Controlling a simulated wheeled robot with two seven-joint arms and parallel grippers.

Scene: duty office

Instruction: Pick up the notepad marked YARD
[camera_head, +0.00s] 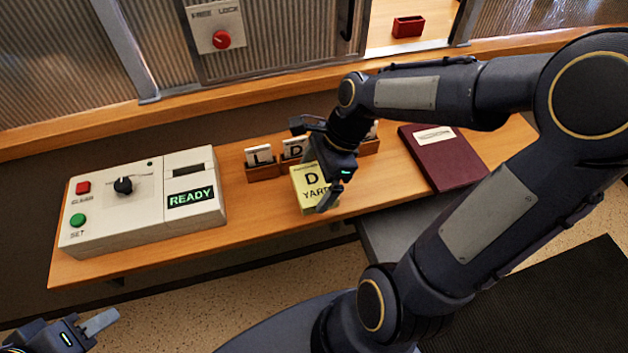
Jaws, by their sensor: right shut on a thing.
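The yellow-green notepad (306,188) marked "D" and "YARD" is near the middle of the wooden desk, in front of a small card rack. My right gripper (318,176) is over it, shut on the notepad, with one finger at its front right edge and the other behind. The gripper body hides the notepad's right side. I cannot tell whether the notepad touches the desk. My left gripper (92,331) is at the bottom left corner, away from the desk and partly cut off; its opening cannot be made out.
A cream control box (140,200) with a READY display stands at the left. The wooden rack (264,171) with lettered cards is just behind the notepad. A maroon book (441,160) lies right. A FREE/LOCK panel (213,22) and a red tray (408,27) are at the back.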

